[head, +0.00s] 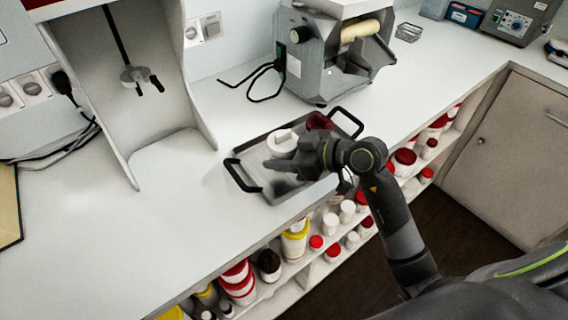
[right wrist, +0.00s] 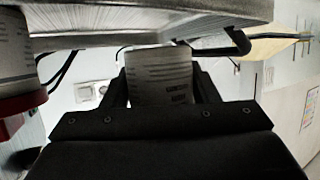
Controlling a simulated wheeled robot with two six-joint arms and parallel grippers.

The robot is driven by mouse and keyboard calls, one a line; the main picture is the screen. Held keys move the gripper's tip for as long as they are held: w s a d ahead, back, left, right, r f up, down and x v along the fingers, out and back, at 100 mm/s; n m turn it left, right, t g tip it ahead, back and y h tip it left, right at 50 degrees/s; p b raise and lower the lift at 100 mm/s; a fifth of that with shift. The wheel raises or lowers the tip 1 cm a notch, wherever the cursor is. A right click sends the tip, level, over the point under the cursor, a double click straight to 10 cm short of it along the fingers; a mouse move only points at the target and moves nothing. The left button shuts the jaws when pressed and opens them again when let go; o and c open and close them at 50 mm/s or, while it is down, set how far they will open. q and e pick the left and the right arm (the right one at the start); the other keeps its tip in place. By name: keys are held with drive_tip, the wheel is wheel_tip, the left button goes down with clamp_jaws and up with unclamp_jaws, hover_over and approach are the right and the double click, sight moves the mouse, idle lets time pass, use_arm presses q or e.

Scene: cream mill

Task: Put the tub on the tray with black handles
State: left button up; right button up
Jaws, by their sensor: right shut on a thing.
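The grey tray with black handles (head: 249,152) lies on the white counter. The white tub (head: 282,139) with a white lid is over the left part of the tray, upright. My right gripper (head: 285,155) is shut on it. In the right wrist view the tub (right wrist: 158,76) is between the two fingers, with printed text on its side. That view is upside down, with the tray (right wrist: 150,25) at the top. The tub's base is close to the tray; I cannot tell whether it touches. My left gripper is not in view.
A dark red-lidded container (head: 319,121) stands at the tray's back right, close to my right gripper. A grey mill (head: 330,55) stands behind the tray. A white stand (head: 160,120) is at the left. Shelves below hold several tubs. The counter front left is clear.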

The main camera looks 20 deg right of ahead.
drive_tip(key=shift+f, duration=1.8)
drive_tip(key=shift+f, duration=0.1)
drive_tip(key=o, duration=1)
drive_tip(key=v, duration=1.2)
